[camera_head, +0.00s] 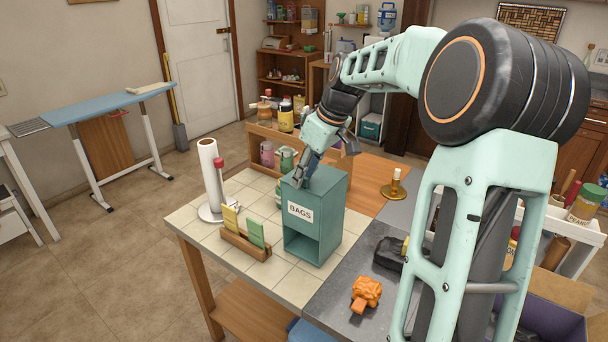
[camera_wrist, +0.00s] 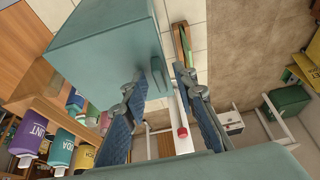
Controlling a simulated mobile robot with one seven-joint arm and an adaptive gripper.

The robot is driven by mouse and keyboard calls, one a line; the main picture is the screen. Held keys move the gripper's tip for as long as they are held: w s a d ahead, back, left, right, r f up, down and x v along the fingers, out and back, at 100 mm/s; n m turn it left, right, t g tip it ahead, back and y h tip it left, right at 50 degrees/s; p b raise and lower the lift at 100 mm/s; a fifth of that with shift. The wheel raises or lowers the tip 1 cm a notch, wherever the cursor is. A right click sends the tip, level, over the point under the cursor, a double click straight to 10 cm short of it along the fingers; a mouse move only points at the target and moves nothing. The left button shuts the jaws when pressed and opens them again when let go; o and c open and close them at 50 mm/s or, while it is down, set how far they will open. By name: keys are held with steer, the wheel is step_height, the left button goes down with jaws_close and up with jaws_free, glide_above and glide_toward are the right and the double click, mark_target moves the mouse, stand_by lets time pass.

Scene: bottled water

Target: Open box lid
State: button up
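The box (camera_head: 312,225) is teal, labelled BAGS, with an opening low in its front, and stands upright on the tiled tabletop. In the wrist view the box (camera_wrist: 95,50) fills the upper left, with its lid side facing the camera. A small teal handle (camera_wrist: 158,76) sticks out near its right edge. My gripper (camera_head: 300,182) is at the top of the box, fingers pointing down. In the wrist view my gripper (camera_wrist: 163,78) is open, its blue-padded fingers on either side of the handle. I cannot tell whether either finger touches it. The lid appears closed.
A paper towel holder (camera_head: 210,180) and a wooden rack with packets (camera_head: 245,240) stand left of the box. A brass candle holder (camera_head: 394,186) is to the right. A dark item (camera_head: 388,252) and an orange object (camera_head: 366,293) lie on the grey counter.

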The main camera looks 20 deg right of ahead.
jaws_close()
stand_by(0.5)
